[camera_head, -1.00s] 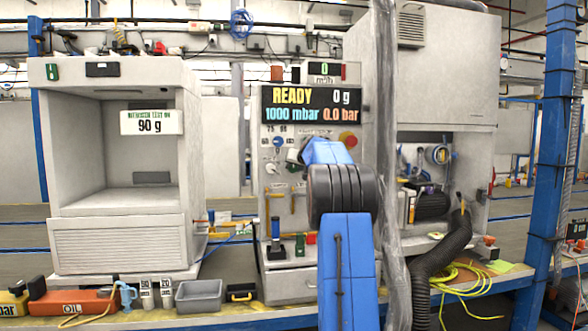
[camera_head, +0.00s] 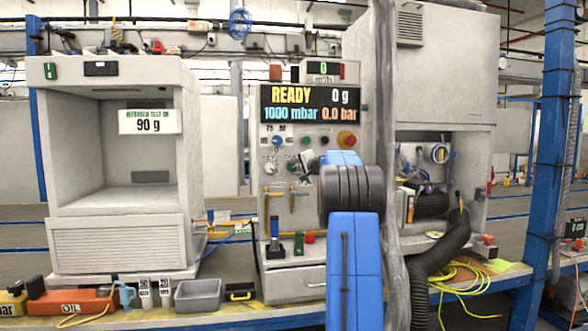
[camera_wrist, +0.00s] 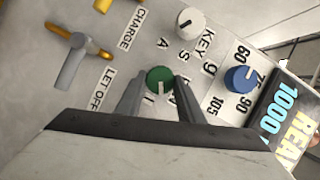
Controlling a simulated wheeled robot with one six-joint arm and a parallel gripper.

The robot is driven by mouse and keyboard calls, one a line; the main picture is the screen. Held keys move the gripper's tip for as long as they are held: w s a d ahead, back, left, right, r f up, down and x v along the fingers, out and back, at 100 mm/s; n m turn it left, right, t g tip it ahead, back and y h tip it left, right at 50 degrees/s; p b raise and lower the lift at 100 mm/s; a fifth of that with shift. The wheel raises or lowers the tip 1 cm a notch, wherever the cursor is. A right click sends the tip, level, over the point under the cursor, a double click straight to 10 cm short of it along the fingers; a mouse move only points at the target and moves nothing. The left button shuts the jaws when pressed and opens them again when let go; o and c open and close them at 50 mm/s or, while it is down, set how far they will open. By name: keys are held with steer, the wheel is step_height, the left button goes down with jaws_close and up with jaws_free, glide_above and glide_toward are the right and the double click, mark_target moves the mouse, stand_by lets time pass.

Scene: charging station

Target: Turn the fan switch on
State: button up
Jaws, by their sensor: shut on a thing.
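A round green knob (camera_wrist: 160,79) with a pale pointer mark sits on the grey control panel (camera_head: 318,208). In the wrist view my gripper (camera_wrist: 161,82) has one finger on each side of this knob and is shut on it. The lettering by the knob is mostly hidden by the fingers, so I cannot read whether it says fan. In the head view the green knob (camera_head: 291,166) is at the left of my gripper (camera_head: 299,168), whose fingertips are small and partly hidden by my wrist.
A blue knob (camera_wrist: 240,79) and a white knob (camera_wrist: 189,20) are close to the fingers. A grey lever (camera_wrist: 72,62) is at the left in the wrist view. The READY display (camera_head: 311,104) is above. A plastic-wrapped pipe (camera_head: 386,190) stands right of my arm.

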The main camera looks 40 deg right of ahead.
steer(key=m, duration=0.1)
steer(key=m+t, duration=0.1)
steer(key=m, duration=0.1)
steer(key=m+t, duration=0.1)
steer(key=m, duration=0.1)
steer(key=shift+f, duration=0.35)
steer(key=shift+m, duration=0.4)
steer(key=o, duration=1)
steer(key=shift+o, duration=0.2)
steer(key=shift+s, duration=0.1)
steer(key=s+a+f, duration=0.1)
steer(key=s+a, duration=0.1)
steer(key=s, duration=1.5)
steer(key=shift+a+f, duration=0.15)
steer(key=shift+a, duration=0.25)
